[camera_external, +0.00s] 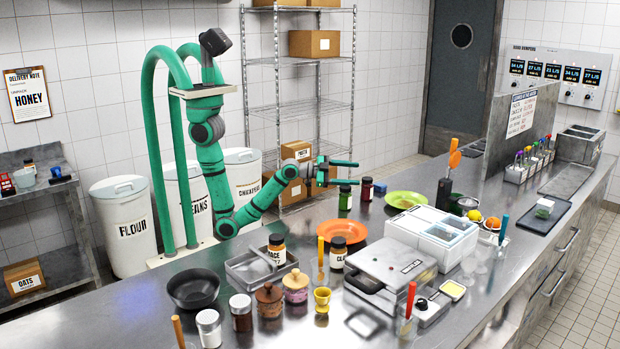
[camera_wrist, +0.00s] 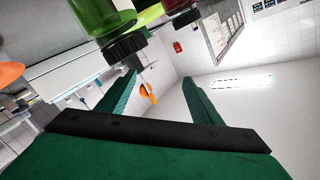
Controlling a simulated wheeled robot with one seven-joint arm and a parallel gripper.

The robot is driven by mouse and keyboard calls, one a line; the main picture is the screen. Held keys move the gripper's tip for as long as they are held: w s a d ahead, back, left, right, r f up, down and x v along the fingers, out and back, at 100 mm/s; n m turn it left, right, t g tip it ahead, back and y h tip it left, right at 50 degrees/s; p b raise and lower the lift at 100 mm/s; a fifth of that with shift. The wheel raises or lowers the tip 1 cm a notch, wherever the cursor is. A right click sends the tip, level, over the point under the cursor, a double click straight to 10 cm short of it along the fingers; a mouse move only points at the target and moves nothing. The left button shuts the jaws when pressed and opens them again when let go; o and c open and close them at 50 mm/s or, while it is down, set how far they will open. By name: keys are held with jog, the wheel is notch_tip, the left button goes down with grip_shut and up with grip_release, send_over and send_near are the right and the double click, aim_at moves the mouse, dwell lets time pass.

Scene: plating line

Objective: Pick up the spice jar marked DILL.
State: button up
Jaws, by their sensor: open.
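No label reading DILL can be made out. A green jar with a black lid (camera_external: 345,197) stands on the steel counter; its label is not readable. It also shows large at the top left of the wrist view (camera_wrist: 95,14), tilted by the camera angle. My gripper (camera_external: 350,173) is open and empty, close above the green jar in the external view. Its two green fingers (camera_wrist: 160,82) are spread apart in the wrist view, with the jar's black lid just beyond the left finger. No contact can be made out.
A red jar (camera_external: 367,190) stands close to the right of the green jar. A green plate (camera_external: 406,200) and an orange plate (camera_external: 343,232) lie nearby. Two labelled spice jars, one in a metal tray (camera_external: 245,271) and one (camera_external: 338,253) beside the press, stand nearer the camera.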

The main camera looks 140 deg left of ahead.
aim_at(345, 197)
jog(key=d+f+n+h, duration=0.1)
jog(key=s+d+f+n+h, duration=0.1)
jog(key=f, duration=0.1)
jog(key=s+d+f+n+h, duration=0.1)
jog(key=d+n, duration=0.1)
jog(key=shift+s+f, duration=0.25)
jog(key=shift+f, duration=0.05)
jog(key=shift+s+d+f+n+g+h, duration=0.15)
jog(key=shift+s+f+n+g+h, duration=0.15)
jog(key=shift+f+n+g+h, duration=0.25)
jog(key=shift+x, duration=3.55)
jog(key=shift+w+r+t, duration=0.1)
jog(key=shift+t, duration=0.15)
jog(key=c, duration=1.3)
jog(key=shift+r, duration=0.15)
